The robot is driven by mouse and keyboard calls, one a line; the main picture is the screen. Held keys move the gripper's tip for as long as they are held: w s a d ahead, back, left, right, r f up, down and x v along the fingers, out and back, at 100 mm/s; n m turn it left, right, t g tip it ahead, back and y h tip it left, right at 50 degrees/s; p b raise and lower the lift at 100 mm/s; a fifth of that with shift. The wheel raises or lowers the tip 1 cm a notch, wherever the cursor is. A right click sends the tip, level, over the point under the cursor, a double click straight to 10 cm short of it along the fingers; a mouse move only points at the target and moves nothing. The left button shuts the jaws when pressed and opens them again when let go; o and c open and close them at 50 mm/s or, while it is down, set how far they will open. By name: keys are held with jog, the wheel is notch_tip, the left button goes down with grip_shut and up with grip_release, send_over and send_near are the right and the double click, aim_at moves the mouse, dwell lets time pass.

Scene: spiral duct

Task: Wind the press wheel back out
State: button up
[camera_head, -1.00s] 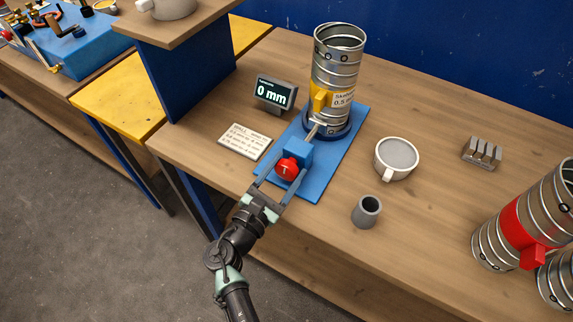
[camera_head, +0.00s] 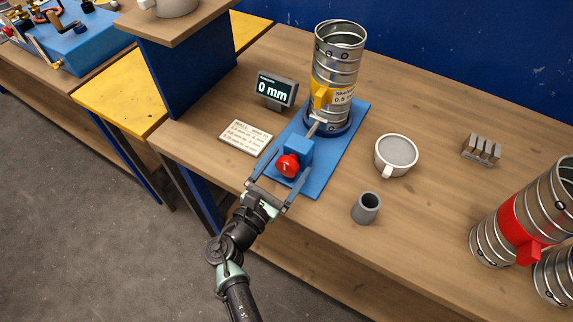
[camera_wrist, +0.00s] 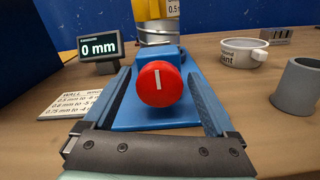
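The red press wheel (camera_head: 287,166) faces my gripper on the front of a blue block (camera_head: 299,150). A white line on it stands nearly upright in the wrist view (camera_wrist: 158,83). A rod (camera_head: 314,125) runs from the block toward the metal spiral duct (camera_head: 338,60), which stands upright and has a yellow clamp piece (camera_head: 320,95). The display (camera_head: 276,91) reads 0 mm. My gripper (camera_head: 294,162) is open, with one finger on each side of the wheel and a visible gap at both sides in the wrist view (camera_wrist: 160,95).
The press stands on a blue base plate (camera_head: 345,145). A printed card (camera_head: 245,136) lies left of it. A labelled cup (camera_head: 396,156) and a grey cup (camera_head: 366,208) stand to the right. Ducts with a red clamp (camera_head: 520,232) stand at far right. A raised shelf (camera_head: 180,25) is at left.

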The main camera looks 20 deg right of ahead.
dwell(0.3)
jog(key=b+v, duration=0.1)
jog(key=v, duration=1.2)
jog(key=shift+d, duration=0.1)
